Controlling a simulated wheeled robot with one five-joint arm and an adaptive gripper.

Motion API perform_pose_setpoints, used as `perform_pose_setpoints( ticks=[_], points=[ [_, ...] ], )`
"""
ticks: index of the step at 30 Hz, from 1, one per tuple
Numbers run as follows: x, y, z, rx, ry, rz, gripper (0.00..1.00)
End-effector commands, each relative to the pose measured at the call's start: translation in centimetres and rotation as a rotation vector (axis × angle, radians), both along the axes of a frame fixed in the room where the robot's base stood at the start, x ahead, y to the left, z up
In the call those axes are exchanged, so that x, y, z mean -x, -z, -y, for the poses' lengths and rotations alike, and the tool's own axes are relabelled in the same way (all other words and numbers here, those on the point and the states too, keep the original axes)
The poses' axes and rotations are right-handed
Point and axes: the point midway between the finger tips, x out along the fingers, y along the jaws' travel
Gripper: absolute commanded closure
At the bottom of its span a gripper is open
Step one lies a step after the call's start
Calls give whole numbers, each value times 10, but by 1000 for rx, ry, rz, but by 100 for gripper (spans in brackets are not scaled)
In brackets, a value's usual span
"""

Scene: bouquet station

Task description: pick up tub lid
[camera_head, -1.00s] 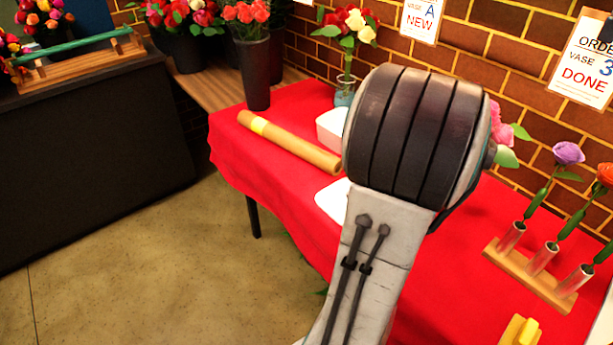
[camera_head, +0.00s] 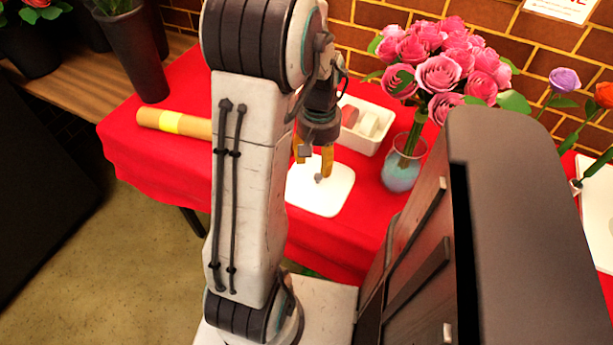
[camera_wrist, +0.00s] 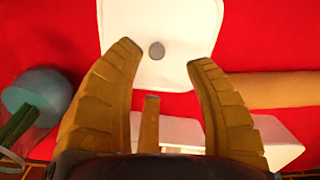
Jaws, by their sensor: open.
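The tub lid (camera_head: 332,198) is a flat white rounded square with a small grey knob at its middle. It lies on the red cloth, in front of the open white tub (camera_head: 372,122). My gripper (camera_head: 314,172) points down over the lid, fingers apart and empty. In the wrist view the lid (camera_wrist: 186,22) is at the top centre. Its grey knob (camera_wrist: 156,51) shows just beyond the gap between the fingertips of my gripper (camera_wrist: 160,62). I cannot tell the exact height of the fingers above the lid.
A glass vase (camera_head: 405,165) with pink roses stands right of the lid. The red cloth (camera_head: 135,160) is clear at the front left.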

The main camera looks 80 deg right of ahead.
Motion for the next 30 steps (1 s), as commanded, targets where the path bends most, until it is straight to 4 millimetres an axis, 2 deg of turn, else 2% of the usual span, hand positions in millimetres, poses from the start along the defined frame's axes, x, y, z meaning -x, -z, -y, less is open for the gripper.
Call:
perform_pose_setpoints(
  ticks=[18,30],
  points=[
    [3,60,-2,-2,-1,1,51],
    [3,64,-2,0,-1,0,51]
  ],
)
